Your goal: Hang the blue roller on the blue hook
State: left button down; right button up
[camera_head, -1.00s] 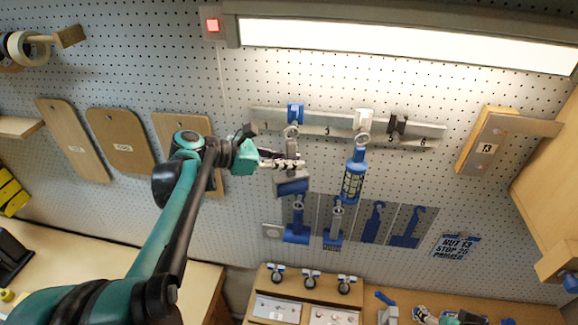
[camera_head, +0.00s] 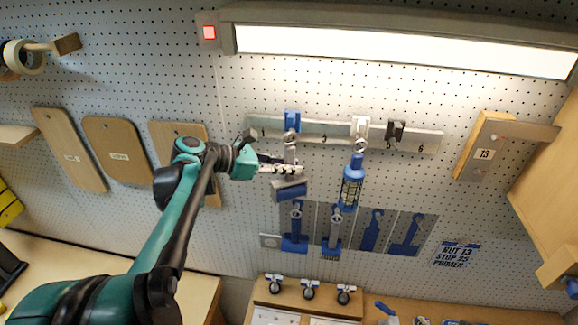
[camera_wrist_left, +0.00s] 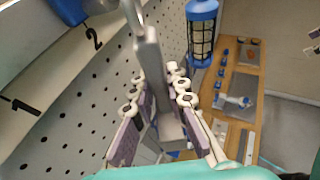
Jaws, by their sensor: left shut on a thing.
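The blue hook (camera_head: 292,120) is on the metal rail (camera_head: 328,133), near its left end; its blue edge also shows at the top left of the left wrist view (camera_wrist_left: 68,10). My left gripper (camera_head: 297,168) is just below the blue hook, shut on the grey handle of the roller (camera_head: 290,190). The roller's head, grey with a blue edge, hangs below the fingers, slightly tilted. The handle (camera_wrist_left: 150,65) points up between the fingers in the left wrist view. Its upper end is close under the hook; I cannot tell whether it is on the hook. My right gripper is not in view.
A blue caged lamp (camera_head: 352,185) hangs right of the roller from the white hook (camera_head: 360,127). A black hook (camera_head: 396,131) is further right. Wooden boards (camera_head: 115,150) hang left, behind my left arm.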

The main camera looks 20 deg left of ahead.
pick_arm(q)
jog(key=c, duration=1.4)
grip_release()
jog(key=shift+c, duration=0.2)
